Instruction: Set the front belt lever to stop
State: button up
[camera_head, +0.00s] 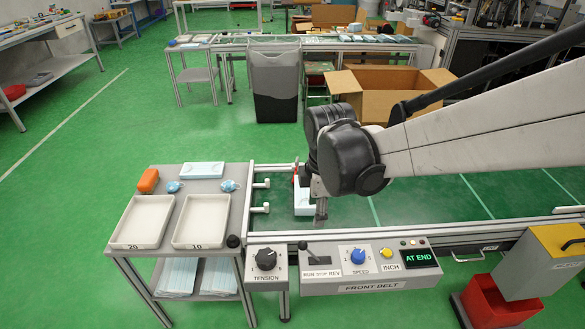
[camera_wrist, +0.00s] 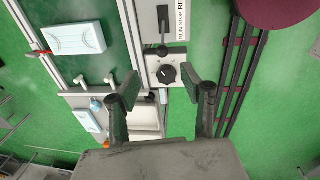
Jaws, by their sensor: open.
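The front belt lever (camera_head: 304,247) is a short black handle on the grey control panel (camera_head: 345,288). It leans left, toward the RUN end of its RUN STOP REV label. In the wrist view the lever (camera_wrist: 162,50) shows as a dark knob beyond the RUN end of the slot. My gripper (camera_head: 321,212) hangs above the belt behind the panel, and is seen nearly edge-on there. In the wrist view my gripper (camera_wrist: 164,90) is open and empty, its two dark fingers spread apart, with the TENSION knob (camera_wrist: 166,73) between and beyond them. It appears apart from the lever.
The panel also has the TENSION knob (camera_head: 266,259), a blue SPEED knob (camera_head: 358,256), a yellow INCH button (camera_head: 386,253) and an AT END display (camera_head: 420,258). A mask pack (camera_head: 303,202) lies on the belt by my gripper. A tray table (camera_head: 180,249) stands left.

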aim_at(303, 243)
jog(key=a+f+b, duration=0.1)
jog(key=f, duration=0.4)
jog(key=w+a+f+n+b, duration=0.1)
jog(key=f, duration=0.5)
jog(key=f+n+b, duration=0.1)
jog(key=f, duration=0.4)
jog(key=shift+w+a+f+g+b, duration=0.2)
jog(key=shift+w+a+g+b, duration=0.05)
jog(key=shift+a+g+b, duration=0.15)
grip_shut()
